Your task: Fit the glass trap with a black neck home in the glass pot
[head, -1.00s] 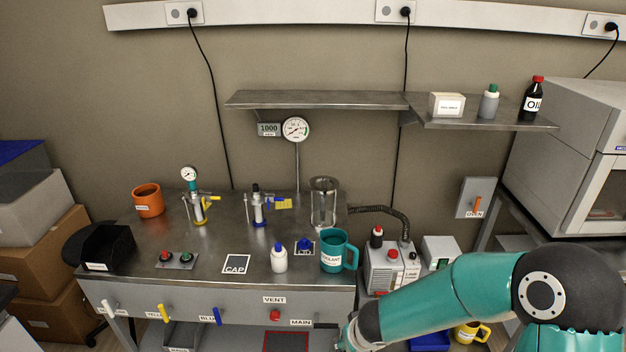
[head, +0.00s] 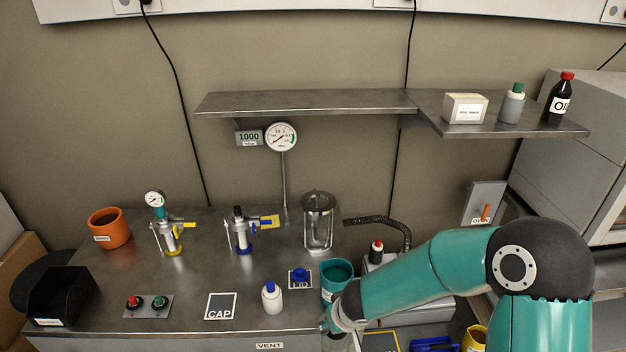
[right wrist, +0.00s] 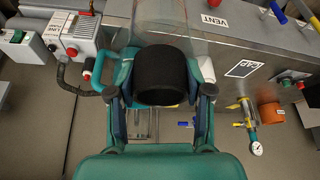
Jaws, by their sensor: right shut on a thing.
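The glass trap shows in the right wrist view, with its black neck (right wrist: 162,75) between my fingers and its clear glass body (right wrist: 165,25) reaching away toward the top. My right gripper (right wrist: 162,92) is shut on the black neck. In the head view the right arm comes in from the right and its wrist is at the bench's front edge; the gripper and trap are below the picture. The glass pot (head: 318,222) stands upright on the bench, at the back right, apart from the trap. My left gripper is not in view.
A teal mug (head: 336,285) stands between my right wrist and the pot. A white bottle (head: 272,298), a blue-topped item (head: 299,275) and two clamp fittings are nearby. A steel shelf (head: 310,103) and a gauge (head: 281,137) are above. A black hose (head: 385,221) runs right of the pot.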

